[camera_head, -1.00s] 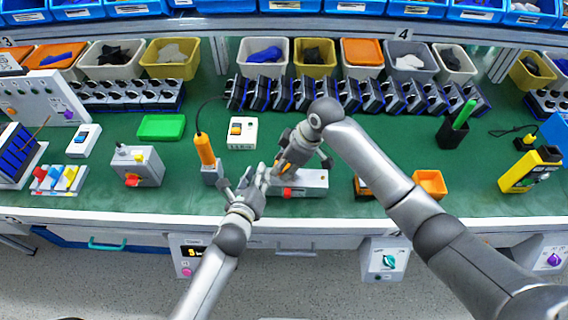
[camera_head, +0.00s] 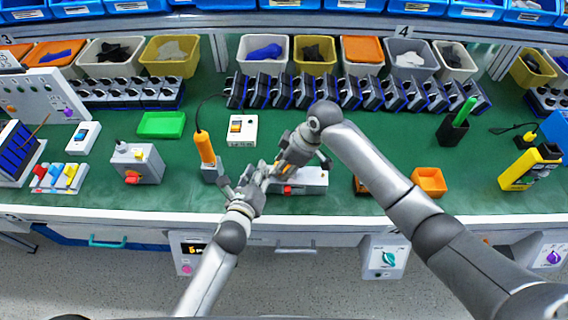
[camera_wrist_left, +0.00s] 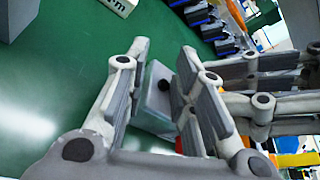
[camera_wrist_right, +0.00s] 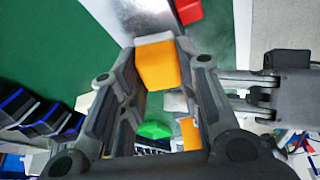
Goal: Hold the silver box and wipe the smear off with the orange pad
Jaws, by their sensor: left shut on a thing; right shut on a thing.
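The silver box (camera_head: 312,182) with a red button (camera_head: 288,189) lies near the front edge of the green bench top. My left gripper (camera_head: 263,178) is shut on the box's left end; in the left wrist view the box end (camera_wrist_left: 158,98) is between the fingers. My right gripper (camera_head: 281,163) is over the box, shut on the orange pad (camera_wrist_right: 157,65). In the right wrist view the pad's pale tip is down at the silver top (camera_wrist_right: 145,14), close to the red button (camera_wrist_right: 188,10). Whether it touches is unclear. I cannot make out the smear.
An orange-handled tool (camera_head: 205,148) stands in a holder just left of my left gripper. A white switch box (camera_head: 242,130) is behind. An orange bin (camera_head: 429,181) is to the right. A row of dark blue-edged units (camera_head: 365,95) runs behind. Bare green bench top shows farther right.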

